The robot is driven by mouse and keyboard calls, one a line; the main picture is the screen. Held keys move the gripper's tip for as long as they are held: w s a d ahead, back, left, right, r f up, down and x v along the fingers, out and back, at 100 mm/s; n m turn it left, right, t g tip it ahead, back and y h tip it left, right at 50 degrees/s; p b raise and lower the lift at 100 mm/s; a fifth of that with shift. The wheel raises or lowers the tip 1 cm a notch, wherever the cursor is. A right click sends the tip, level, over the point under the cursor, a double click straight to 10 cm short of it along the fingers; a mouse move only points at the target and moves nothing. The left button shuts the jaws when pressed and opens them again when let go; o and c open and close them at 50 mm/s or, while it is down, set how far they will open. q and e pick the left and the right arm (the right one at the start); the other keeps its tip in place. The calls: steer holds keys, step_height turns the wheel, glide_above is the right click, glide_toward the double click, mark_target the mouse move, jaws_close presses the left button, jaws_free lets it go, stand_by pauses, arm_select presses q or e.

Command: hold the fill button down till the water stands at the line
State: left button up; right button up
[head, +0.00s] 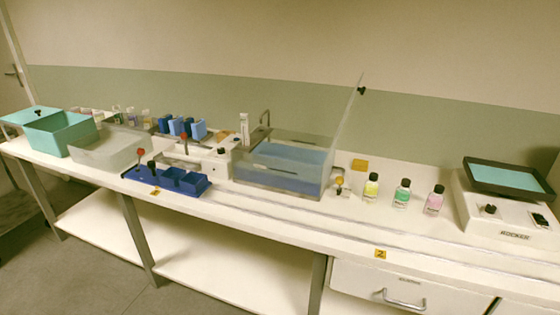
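A clear tank (255,179) with blue water (290,158) in it stands at mid-bench in the head view. Its clear lid (347,113) is tilted up at the right, with a black knob on it. A grey tap (265,118) rises behind the tank. A small fitting with an orange top (339,182) stands just right of the tank. I cannot tell whether it is the fill button. No fill line can be made out at this size. Neither of my grippers is in view.
Three bottles, yellow (371,187), green (402,194) and pink (435,200), stand right of the tank. A rocker (511,218) with a dark tray is at far right. The bench's front strip is clear.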

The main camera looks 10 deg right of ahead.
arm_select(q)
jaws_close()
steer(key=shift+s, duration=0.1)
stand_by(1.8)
